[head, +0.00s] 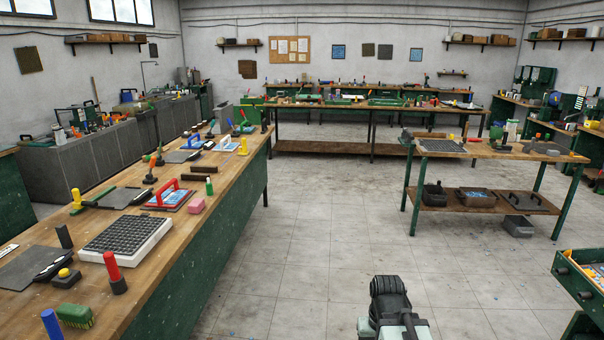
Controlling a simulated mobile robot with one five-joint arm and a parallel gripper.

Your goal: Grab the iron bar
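I cannot surely pick out the iron bar in the head view. Two dark brown, bar-shaped pieces, one farther back (203,169) and one nearer (188,178), lie flat on the left workbench; I cannot tell whether either is iron. Part of my own dark and pale arm (388,297) shows at the bottom, right of centre, over the open floor. It is well apart from the benches. Its fingers cannot be made out, so I cannot tell whether my gripper is open or shut.
The long wooden-topped left workbench (150,265) carries a black grid sheet (127,233), trowels, brushes and a pink block (196,205). A green-legged table (500,150) stands at right, and a long bench (330,108) at the back. The tiled floor (300,240) between them is clear.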

